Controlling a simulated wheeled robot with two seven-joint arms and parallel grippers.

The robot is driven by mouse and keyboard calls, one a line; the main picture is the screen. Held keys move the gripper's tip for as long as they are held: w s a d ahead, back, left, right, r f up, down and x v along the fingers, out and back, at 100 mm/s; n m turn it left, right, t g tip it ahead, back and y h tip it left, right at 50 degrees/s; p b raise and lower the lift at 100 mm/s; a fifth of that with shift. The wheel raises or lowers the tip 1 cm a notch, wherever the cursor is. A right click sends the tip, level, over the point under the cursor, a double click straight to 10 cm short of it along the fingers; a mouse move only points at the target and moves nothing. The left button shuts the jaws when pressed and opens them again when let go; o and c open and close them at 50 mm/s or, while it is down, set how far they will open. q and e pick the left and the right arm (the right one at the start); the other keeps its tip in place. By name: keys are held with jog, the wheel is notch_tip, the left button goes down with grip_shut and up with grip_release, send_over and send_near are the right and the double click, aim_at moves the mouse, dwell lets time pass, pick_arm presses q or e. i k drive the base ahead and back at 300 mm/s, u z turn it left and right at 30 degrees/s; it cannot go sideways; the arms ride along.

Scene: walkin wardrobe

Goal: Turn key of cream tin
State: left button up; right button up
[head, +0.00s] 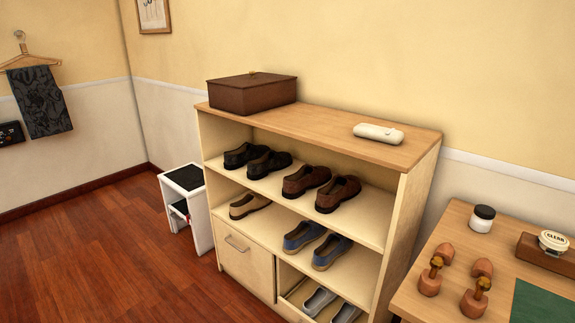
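A small round pale tin (553,241) with dark lettering on its top is at the right edge of the head view. It sits on or against a brown block (540,255) on the wooden table (447,252). It looks like the cream tin, but the lettering is too small to read surely. I cannot make out a key on it. A white jar (482,224) with a black lid stands to its left on the same table. Neither of my grippers is in view.
Wooden shoe trees (436,270) and a green mat (542,304) lie on the table. Left of it stands a shelf unit (405,235) with several shoes, a brown box (252,97) and a white case (378,133). A white step stool (200,226) stands farther left. The floor at left is clear.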

aim_at(548, 253)
jog(key=z, duration=1.65)
